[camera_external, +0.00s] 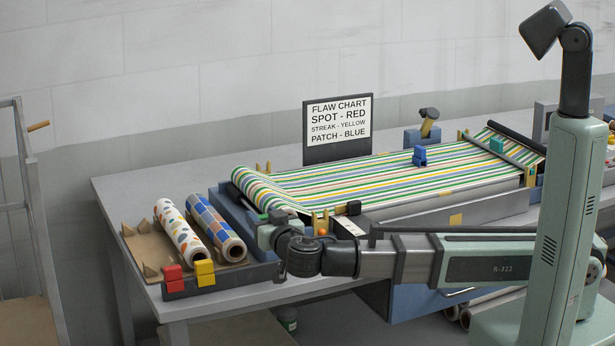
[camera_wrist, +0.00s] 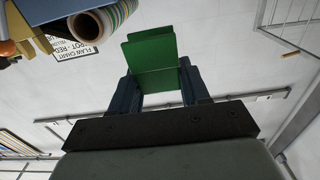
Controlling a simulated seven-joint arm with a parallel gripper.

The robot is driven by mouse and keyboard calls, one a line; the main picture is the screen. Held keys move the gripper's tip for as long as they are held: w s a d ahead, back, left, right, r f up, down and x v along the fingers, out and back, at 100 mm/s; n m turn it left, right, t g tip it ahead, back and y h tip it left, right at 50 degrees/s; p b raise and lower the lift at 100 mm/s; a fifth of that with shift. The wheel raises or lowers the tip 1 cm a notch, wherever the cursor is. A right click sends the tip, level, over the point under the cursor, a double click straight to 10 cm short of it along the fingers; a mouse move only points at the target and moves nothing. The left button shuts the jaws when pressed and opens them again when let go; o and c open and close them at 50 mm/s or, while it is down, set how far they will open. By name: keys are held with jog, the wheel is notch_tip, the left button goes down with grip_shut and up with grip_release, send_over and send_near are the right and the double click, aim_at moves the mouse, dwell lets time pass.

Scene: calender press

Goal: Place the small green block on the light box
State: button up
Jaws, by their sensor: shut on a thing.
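My gripper (camera_external: 275,224) is shut on the small green block (camera_wrist: 152,52). In the wrist view, the dark fingers (camera_wrist: 161,84) grip the block's two sides, and its stepped shape sticks out beyond them. In the external view the gripper is beside the near left end of the striped sheet, close to the rolled end, and the wrist largely hides the block. I cannot make out for certain which surface is the light box; the striped sheet (camera_external: 370,180) lies along the long bench unit and may cover it.
A blue block (camera_external: 420,157) and a teal block (camera_external: 497,145) sit on the sheet. A tray holds two patterned rolls (camera_external: 180,228), with a red block (camera_external: 173,278) and a yellow block (camera_external: 205,272) on its front edge. A flaw chart sign (camera_external: 338,127) stands behind.

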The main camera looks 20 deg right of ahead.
aim_at(266, 263)
jog(key=shift+f, duration=3.8)
jog(key=shift+f, duration=0.15)
jog(key=o, duration=1)
jog(key=shift+o, duration=0.2)
jog(key=s, duration=1.3)
jog(key=shift+s+d+f, duration=0.15)
jog(key=shift+s+d, duration=0.05)
jog(key=shift+s, duration=0.2)
